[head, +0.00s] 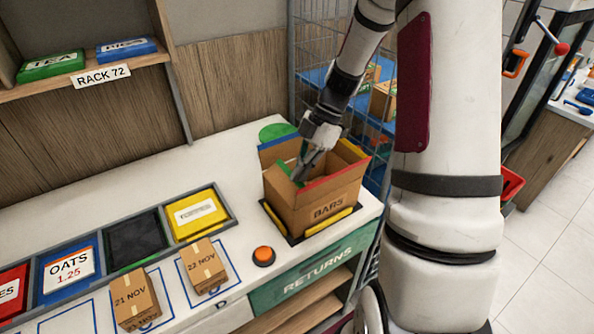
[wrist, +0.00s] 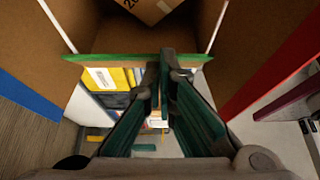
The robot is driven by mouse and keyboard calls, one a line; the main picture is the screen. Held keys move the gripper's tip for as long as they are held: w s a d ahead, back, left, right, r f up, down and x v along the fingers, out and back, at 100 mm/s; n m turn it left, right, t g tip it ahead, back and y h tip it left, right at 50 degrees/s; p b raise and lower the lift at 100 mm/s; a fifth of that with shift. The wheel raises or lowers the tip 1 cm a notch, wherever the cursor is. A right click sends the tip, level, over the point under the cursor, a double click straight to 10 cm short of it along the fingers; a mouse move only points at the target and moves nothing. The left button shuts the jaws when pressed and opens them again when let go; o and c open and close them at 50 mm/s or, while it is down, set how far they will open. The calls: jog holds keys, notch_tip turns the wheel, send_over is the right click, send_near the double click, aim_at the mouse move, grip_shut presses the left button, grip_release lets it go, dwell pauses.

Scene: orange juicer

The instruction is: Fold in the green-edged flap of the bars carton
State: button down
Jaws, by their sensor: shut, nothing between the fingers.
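The open brown bars carton (head: 312,207) stands on the counter's right end. Its green-edged flap (head: 284,169) is on the left side; in the wrist view the green edge (wrist: 110,57) runs across the upper part. My gripper (head: 299,176) points down at the carton's opening, beside that flap. In the wrist view the closed, empty fingertips (wrist: 165,58) overlap the green edge. I cannot tell whether they touch it. The blue-edged, red-edged and yellow-edged flaps also stand out from the opening.
A small labelled box (wrist: 150,8) shows inside the carton. The carton sits on a dark mat with yellow strips (head: 330,221). An orange button (head: 263,256) and two dated boxes (head: 202,266) are in front-left. A wire cage (head: 305,50) stands behind.

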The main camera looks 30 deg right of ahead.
jog(key=shift+d+f+y, duration=0.6)
jog(key=shift+f+y, duration=0.1)
jog(key=shift+y, duration=0.4)
jog(key=shift+d+f+p, duration=0.2)
jog(key=shift+f+p, duration=0.1)
jog(key=shift+f, duration=0.05)
dwell(1.1)
dwell(0.6)
